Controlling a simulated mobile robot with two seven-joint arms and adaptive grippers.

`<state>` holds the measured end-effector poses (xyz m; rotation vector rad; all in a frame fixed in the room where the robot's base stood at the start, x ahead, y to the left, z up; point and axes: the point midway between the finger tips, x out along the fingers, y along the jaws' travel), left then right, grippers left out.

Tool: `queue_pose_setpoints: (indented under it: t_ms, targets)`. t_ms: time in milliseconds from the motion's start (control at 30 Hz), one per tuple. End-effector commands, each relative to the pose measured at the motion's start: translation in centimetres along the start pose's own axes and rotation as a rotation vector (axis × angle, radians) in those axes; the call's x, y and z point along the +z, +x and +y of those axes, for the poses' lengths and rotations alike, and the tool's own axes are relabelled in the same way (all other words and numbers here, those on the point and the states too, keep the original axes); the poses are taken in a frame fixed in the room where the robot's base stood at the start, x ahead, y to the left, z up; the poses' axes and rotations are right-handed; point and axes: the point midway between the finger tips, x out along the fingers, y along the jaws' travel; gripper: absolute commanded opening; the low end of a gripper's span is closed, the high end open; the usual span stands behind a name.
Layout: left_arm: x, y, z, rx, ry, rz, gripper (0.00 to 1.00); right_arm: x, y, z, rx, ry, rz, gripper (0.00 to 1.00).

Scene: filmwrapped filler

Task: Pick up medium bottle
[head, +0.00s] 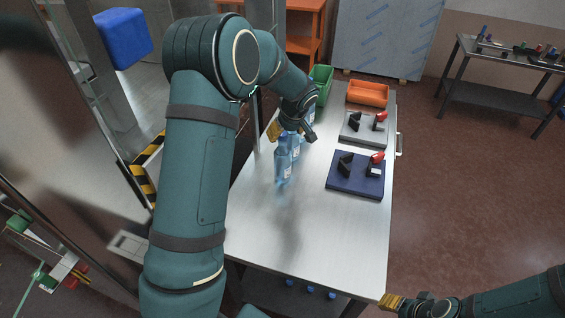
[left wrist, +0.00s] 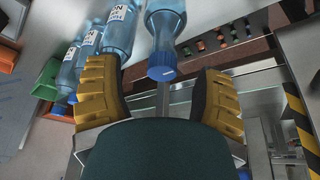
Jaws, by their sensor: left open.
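Several clear blue bottles stand in a row on the table's left half. In the head view the nearest bottle (head: 284,168) is in front of my left gripper (head: 291,131), and others are partly hidden behind it. In the left wrist view one blue-capped bottle (left wrist: 166,28) shows between the open, yellow-padded fingers of my left gripper (left wrist: 156,68), with a visible gap to each finger. Labelled bottles (left wrist: 120,28) line up to its left, close to the left finger. I cannot tell which is the medium one. My right gripper (head: 391,301) is by the table's near right corner, its opening unclear.
The metal table (head: 320,225) is bare at its near end. A blue board (head: 345,183) and a grey board (head: 354,136) with black and red fixtures lie on the right. An orange bin (head: 368,93) and a green bin (head: 321,78) stand at the far end.

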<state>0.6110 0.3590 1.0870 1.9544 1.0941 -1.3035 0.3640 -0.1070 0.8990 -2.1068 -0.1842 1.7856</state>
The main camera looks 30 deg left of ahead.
Motion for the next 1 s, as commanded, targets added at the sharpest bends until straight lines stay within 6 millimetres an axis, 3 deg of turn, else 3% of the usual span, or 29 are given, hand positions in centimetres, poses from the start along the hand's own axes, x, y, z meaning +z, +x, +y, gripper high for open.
queue_pose_setpoints:
  t_ms: [300,633,800,833,1000]
  targets:
    - [-0.6,4.1,-0.4,-0.002,0.000,-0.001,0.68,-0.1,-0.9,-0.3,-0.002,0.000,0.000,0.47]
    - [-0.6,4.6,-0.4,0.000,0.000,0.000,0.66,-0.1,-0.9,-0.3,-0.002,0.000,0.000,0.47]
    - [-0.6,4.6,-0.4,-0.001,0.000,0.000,0.06,-0.1,-0.9,-0.3,-0.002,0.000,0.000,0.47]
    - [-0.6,4.5,-0.4,0.000,0.000,0.000,0.00,-0.1,-0.9,-0.3,-0.002,0.000,0.000,0.47]
    - [-0.7,4.5,-0.3,0.001,0.000,0.001,0.00,-0.1,-0.9,-0.3,-0.002,0.000,0.000,0.47]
